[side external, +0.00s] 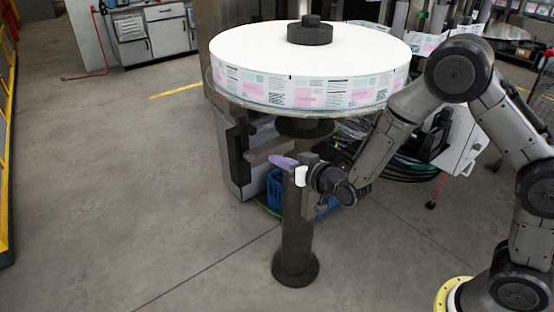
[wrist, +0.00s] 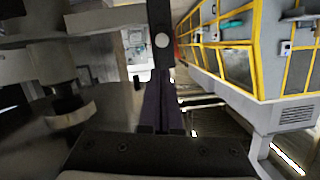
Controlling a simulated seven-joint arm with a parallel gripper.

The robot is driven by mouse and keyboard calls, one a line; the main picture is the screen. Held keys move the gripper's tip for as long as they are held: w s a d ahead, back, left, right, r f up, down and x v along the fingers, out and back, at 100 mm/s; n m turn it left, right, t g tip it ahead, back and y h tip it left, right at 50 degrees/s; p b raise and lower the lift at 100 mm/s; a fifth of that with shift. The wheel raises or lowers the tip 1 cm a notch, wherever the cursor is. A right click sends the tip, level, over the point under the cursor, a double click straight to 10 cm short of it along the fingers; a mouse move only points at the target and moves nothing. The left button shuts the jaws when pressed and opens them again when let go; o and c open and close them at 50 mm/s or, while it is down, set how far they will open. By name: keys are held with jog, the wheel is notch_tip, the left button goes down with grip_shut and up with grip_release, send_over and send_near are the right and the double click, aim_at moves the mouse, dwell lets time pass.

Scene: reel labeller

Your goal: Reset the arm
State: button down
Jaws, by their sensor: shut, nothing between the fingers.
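My gripper (side external: 279,160) points left in the side external view, held about level below the big reel (side external: 310,90). Its purple fingers overlap the upper part of the reel's dark stand (side external: 296,225) in the picture; I cannot tell the gap between them. In the wrist view my gripper (wrist: 161,82) shows its two dark purple fingers side by side, shut, with nothing between them. The reel is white on top with a printed label band around its edge, and lies flat on its round plate.
A blue crate (side external: 273,190) and dark cables (side external: 380,160) lie behind the stand. A grey cabinet (side external: 153,35) stands at the back left. Open concrete floor (side external: 120,180) spreads to the left. A yellow-framed machine (wrist: 235,45) shows in the wrist view.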

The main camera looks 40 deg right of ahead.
jog(key=s+d+r+g, duration=0.3)
jog(key=s+r+g, duration=0.1)
jog(key=s+r, duration=0.55)
jog(key=s+d+n+g, duration=0.1)
jog(key=s+d+g, duration=0.1)
jog(key=s, duration=1.1)
jog(key=s+d+r+g, duration=0.1)
jog(key=s+d+g, duration=0.2)
jog(key=s, duration=1)
jog(key=shift+r+n+g+h, duration=0.25)
jog(key=shift+n+g+h, duration=0.05)
jog(key=shift+n+h, duration=0.1)
jog(key=shift+w, duration=0.1)
